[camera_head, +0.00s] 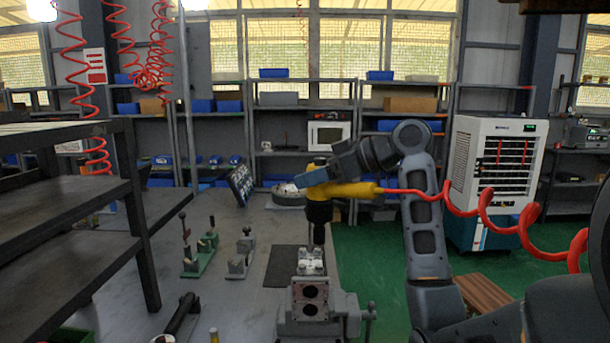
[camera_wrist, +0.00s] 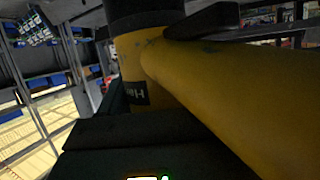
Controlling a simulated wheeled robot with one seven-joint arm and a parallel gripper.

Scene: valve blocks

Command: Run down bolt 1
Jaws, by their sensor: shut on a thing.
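A yellow and black power driver (camera_head: 345,190) is held by my gripper (camera_head: 316,178), with a red coiled hose at its tail. My gripper is shut on it; the yellow body also fills much of the wrist view (camera_wrist: 230,90). The driver's black nose and thin shaft (camera_head: 318,232) point straight down. The shaft's tip is over or at the top of a light metal valve block (camera_head: 311,262), which sits in a grey vise (camera_head: 340,305). I cannot tell whether the tip touches a bolt, or which bolt is bolt 1.
Green and grey toggle clamps (camera_head: 200,252) stand on the grey bench (camera_head: 140,250) to the left, near a dark mat (camera_head: 287,266). A dark shelf rack (camera_head: 70,190) stands at the left. The red hose (camera_head: 500,215) hangs across the right side.

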